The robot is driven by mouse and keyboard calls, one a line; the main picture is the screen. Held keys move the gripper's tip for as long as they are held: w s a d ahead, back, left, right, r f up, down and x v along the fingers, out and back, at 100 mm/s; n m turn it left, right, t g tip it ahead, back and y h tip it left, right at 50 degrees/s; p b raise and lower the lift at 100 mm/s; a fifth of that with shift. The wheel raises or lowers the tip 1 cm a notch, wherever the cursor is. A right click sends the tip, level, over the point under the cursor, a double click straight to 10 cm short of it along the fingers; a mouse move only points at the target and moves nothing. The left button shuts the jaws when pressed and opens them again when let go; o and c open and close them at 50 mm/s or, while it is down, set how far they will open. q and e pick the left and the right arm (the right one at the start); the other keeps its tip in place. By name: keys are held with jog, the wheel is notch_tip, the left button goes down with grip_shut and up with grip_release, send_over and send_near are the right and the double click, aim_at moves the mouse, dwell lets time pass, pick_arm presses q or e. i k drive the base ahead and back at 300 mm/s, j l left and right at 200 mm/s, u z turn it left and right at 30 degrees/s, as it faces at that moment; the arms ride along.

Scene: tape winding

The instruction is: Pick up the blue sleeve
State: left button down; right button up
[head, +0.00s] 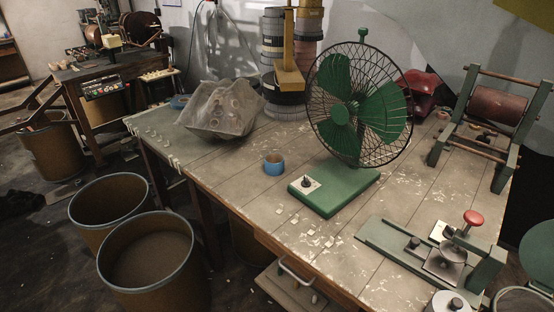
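A small blue sleeve (273,164) stands upright on the wooden table, left of the green fan's base. Its top is open and shows a brownish inside. Nothing is touching it. Neither of my grippers shows in the head view.
A green fan (345,125) stands right of the sleeve on the table (230,178). A grey crumpled tray (222,108) lies behind left. A green device with a red knob (440,250) sits front right. Bins (150,262) stand on the floor at left. The tabletop left of the sleeve is mostly clear.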

aim_at(275, 162)
jog(key=i+j+z, duration=0.1)
jog(key=j+z, duration=0.5)
jog(key=z, duration=0.15)
jog(key=j+z, duration=0.4)
